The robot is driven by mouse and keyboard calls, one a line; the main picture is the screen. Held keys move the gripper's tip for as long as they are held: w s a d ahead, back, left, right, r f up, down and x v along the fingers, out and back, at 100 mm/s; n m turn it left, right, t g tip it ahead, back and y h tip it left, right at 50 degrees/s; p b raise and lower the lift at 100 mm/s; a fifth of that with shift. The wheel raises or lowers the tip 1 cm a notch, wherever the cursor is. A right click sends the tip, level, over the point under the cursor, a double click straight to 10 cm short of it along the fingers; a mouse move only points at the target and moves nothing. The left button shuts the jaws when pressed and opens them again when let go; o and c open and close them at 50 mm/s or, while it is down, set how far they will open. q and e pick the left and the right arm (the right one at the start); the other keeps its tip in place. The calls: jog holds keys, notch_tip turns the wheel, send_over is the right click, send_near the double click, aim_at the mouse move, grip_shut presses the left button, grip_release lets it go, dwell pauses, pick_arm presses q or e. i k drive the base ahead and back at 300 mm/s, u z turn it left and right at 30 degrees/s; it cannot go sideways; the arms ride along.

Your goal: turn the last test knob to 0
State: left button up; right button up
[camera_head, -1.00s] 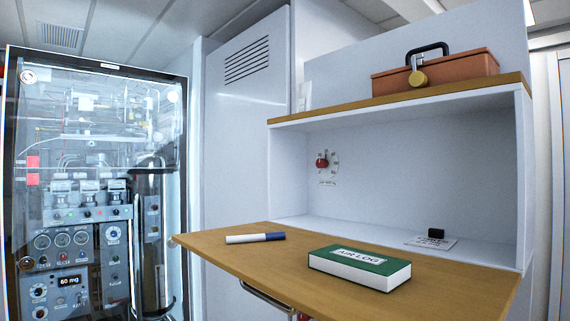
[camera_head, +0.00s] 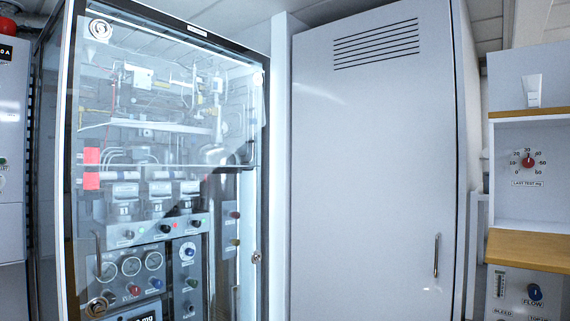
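The last test knob (camera_head: 527,161) is small and red, on the white back wall of the shelf unit at the right edge of the head view. A printed scale from 0 to 60 runs around it, with 0 at lower left, 30 at the top and 60 at lower right. The label "LAST TEST mg" (camera_head: 527,184) is below it. The knob's pointer is too small to read surely. Neither of my grippers is in view.
A glass-fronted cabinet (camera_head: 262,190) of gauges and tubing stands at left. A tall grey locker (camera_head: 370,170) with a handle stands in the middle. A wooden desk top (camera_head: 530,249) juts out at right, above a panel with a blue flow knob (camera_head: 534,291).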

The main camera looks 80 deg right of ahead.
aim_at(528, 162)
jog(key=i, duration=0.3)
jog(key=z, duration=1.3)
